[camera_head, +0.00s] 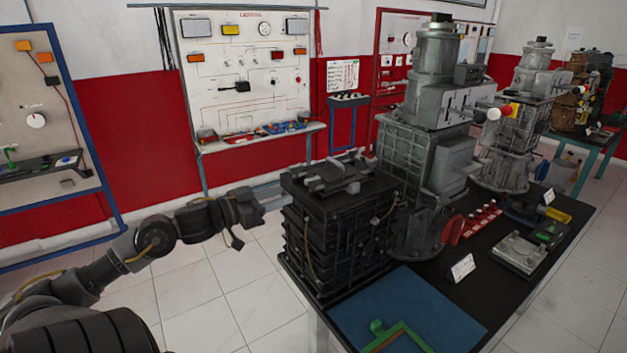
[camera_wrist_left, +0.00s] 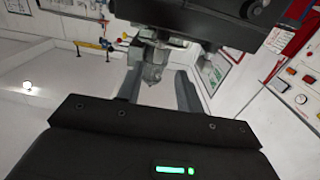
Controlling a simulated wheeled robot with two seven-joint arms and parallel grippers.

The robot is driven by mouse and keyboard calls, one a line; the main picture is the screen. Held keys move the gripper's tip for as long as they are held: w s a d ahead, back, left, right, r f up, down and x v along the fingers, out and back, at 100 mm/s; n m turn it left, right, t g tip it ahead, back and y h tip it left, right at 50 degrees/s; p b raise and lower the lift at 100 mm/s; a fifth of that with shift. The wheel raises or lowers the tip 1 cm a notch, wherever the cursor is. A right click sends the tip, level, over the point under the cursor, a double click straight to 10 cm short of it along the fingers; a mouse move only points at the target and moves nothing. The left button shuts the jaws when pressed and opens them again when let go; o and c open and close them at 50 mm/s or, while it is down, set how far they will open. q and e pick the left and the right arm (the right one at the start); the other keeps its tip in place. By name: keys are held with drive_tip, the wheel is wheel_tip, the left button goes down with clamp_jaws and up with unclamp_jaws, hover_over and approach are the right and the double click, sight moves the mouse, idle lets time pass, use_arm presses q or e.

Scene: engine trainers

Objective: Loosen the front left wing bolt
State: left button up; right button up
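A black ribbed box-shaped unit (camera_head: 335,235) stands at the table's left end, with metal fittings on top. My left gripper (camera_head: 272,194) is at its upper left side, beyond the table edge. In the left wrist view the two fingers of the gripper (camera_wrist_left: 158,84) stand apart. A small grey metal bolt-like part (camera_wrist_left: 152,72) hangs under the dark unit (camera_wrist_left: 190,18), between or just beyond the fingertips; I cannot tell whether they touch it. No bolt can be made out beside the gripper in the head view. My right gripper is not in view.
A grey gearbox-like engine (camera_head: 425,150) stands close right of the black unit. A blue mat (camera_head: 440,300) with a green frame (camera_head: 380,330) lies in front. Red parts (camera_head: 482,220) and a small white card (camera_head: 462,268) are further right. The floor left of the table is clear.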

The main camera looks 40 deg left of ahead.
sight(314, 185)
use_arm(q)
drive_tip(key=p+x, duration=0.1)
drive_tip(key=x, duration=0.3)
drive_tip(key=p+x, duration=0.1)
drive_tip(key=x, duration=0.3)
drive_tip(key=shift+w+r, duration=0.2)
drive_tip(key=shift+w, duration=0.05)
drive_tip(key=shift+x, duration=1.2)
drive_tip(key=shift+f, duration=0.15)
drive_tip(key=shift+s, duration=0.1)
clamp_jaws()
